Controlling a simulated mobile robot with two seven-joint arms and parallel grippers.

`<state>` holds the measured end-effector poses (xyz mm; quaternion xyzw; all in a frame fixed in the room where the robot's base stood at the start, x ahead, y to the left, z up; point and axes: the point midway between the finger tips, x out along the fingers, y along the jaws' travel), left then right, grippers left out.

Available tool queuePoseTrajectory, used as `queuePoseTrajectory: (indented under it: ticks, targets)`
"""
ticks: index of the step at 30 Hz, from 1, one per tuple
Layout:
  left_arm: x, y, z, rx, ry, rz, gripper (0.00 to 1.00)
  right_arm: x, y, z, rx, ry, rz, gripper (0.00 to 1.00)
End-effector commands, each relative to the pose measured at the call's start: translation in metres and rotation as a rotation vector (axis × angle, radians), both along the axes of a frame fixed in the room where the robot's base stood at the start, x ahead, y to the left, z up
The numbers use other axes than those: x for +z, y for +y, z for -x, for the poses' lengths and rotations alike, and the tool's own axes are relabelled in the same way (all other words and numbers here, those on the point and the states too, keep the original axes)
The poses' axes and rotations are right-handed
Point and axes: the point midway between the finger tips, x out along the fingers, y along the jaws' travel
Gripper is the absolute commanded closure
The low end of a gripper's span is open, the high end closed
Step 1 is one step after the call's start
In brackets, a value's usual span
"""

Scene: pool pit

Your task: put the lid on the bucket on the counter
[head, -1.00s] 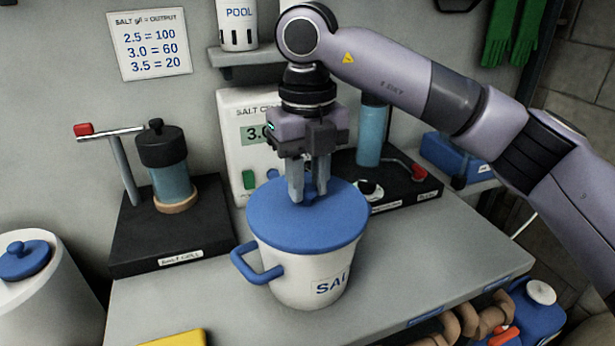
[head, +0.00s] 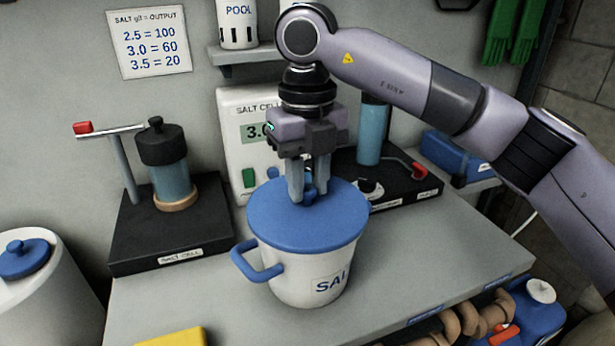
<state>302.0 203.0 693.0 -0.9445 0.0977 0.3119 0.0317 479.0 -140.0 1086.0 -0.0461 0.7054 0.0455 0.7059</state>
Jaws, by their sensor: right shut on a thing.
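The white bucket (head: 300,280) with a "SAL..." label and a blue side handle stands upright on the grey counter (head: 430,262). The round blue lid (head: 305,225) lies level over the bucket's mouth and looks seated on the rim, though its far edge is partly hidden. My right gripper (head: 309,190) points straight down above the lid's middle. Its fingers are shut on the lid's small blue knob, which shows between them. My left gripper is not in view.
A salt cell stand (head: 170,235) with a red-tipped lever is left of the bucket. A yellow object (head: 175,338) lies at the front edge. The counter right of the bucket is clear.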

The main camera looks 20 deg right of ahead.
Motion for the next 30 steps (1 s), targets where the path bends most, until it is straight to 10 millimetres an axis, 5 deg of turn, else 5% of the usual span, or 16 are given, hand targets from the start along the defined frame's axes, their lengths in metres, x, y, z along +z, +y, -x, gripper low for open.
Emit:
queuePoseTrajectory:
  ticks: [8, 9, 12, 18, 21, 30]
  targets:
    - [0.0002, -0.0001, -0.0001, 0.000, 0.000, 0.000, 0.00, 0.0001, -0.0001, 0.0000, 0.000, -0.001, 0.000, 1.00]
    - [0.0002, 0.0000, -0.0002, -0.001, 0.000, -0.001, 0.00, 0.0002, -0.0001, 0.0000, 0.000, -0.001, 0.000, 0.69]
    - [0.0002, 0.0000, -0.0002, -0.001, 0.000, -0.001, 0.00, 0.0002, -0.0001, 0.0000, 0.000, -0.001, 0.000, 0.42]
    - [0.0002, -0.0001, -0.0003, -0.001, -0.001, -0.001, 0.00, 0.0002, -0.0001, 0.0000, 0.000, -0.001, 0.000, 0.42]
    - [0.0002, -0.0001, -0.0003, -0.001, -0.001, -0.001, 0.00, 0.0000, -0.0001, 0.0000, 0.000, 0.000, 0.000, 0.17]
    - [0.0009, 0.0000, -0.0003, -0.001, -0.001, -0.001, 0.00, 0.0008, 0.0000, 0.0000, 0.000, 0.000, 0.000, 0.17]
